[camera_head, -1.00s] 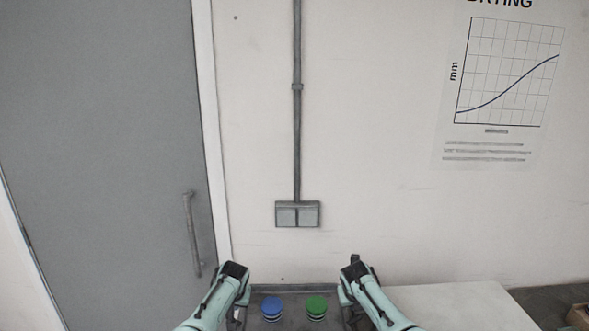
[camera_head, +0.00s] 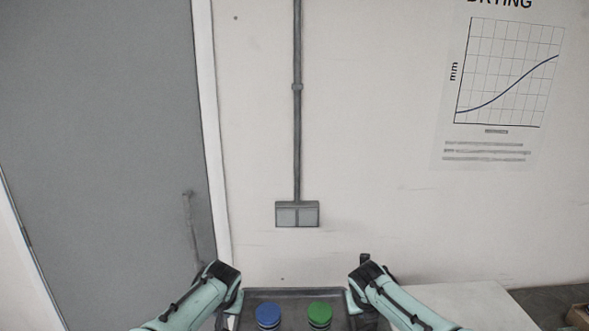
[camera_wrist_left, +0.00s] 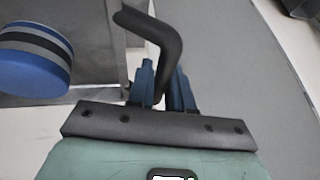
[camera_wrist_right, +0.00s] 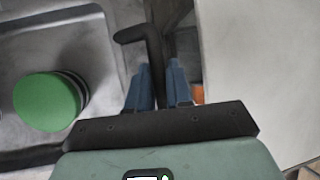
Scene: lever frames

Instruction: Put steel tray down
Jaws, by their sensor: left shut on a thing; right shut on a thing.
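The grey steel tray (camera_head: 293,291) is at the bottom of the head view, in front of the wall, between my two arms. A blue round stack (camera_head: 268,316) and a green round stack (camera_head: 320,315) stand upright on it. My left gripper (camera_wrist_left: 165,84) is shut on the tray's black left handle (camera_wrist_left: 165,38). My right gripper (camera_wrist_right: 158,84) is shut on the black right handle (camera_wrist_right: 150,38). The tray's near part is cut off in the head view. I cannot tell what is directly under the tray.
A pale flat surface (camera_head: 455,299) lies right of the tray and also shows in the right wrist view (camera_wrist_right: 255,70). A grey door with a handle (camera_head: 190,228) is at left. A socket box (camera_head: 297,214) is on the wall. An orange-green thing (camera_head: 579,316) is at far right.

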